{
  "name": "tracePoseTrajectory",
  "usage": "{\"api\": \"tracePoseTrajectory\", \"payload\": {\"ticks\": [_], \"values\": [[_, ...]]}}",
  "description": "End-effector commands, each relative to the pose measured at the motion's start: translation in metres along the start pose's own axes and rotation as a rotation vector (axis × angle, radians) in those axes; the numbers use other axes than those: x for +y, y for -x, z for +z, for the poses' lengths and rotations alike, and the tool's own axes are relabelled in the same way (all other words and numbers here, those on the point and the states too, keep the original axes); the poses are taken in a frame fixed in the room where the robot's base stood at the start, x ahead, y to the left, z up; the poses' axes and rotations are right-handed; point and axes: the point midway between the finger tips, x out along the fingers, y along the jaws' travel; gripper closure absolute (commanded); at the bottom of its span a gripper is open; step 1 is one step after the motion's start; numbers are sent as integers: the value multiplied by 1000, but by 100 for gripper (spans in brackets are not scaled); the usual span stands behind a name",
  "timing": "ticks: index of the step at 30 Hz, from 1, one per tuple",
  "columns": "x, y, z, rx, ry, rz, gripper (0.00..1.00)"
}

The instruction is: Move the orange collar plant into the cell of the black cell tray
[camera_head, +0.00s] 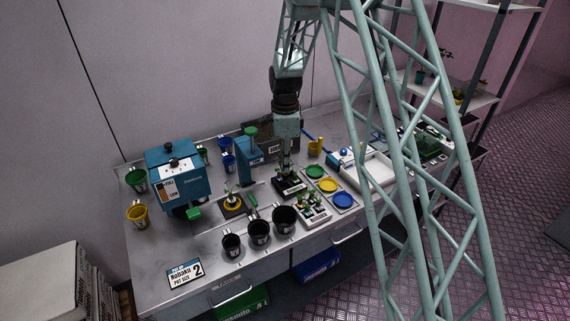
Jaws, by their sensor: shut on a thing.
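My gripper (286,169) points straight down over the black cell tray (290,193) near the middle of the bench. Its fingers are shut on a small plant, whose green shows low between the fingertips. The plant is at or just above the tray; I cannot tell whether it sits in a cell. Its collar is too small and covered to make out, so I cannot confirm that it is orange. Other small plants stand in a white cell tray (318,219) in front of the black one.
Three black pots (259,232) stand along the front. Green, yellow and blue discs (328,185) lie right of the black tray. A blue machine (178,177) stands at left, and a white bin (366,172) at right.

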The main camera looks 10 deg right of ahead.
Motion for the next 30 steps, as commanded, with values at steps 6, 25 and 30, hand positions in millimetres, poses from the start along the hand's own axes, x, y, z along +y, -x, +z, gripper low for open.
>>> {"api": "tracePoseTrajectory", "payload": {"ticks": [6, 25, 30], "values": [[0, -12, 0, 0, 0, 1, 100], [0, -42, 0, 0, 0, 1, 100], [0, -50, 0, 0, 0, 0, 100]]}}
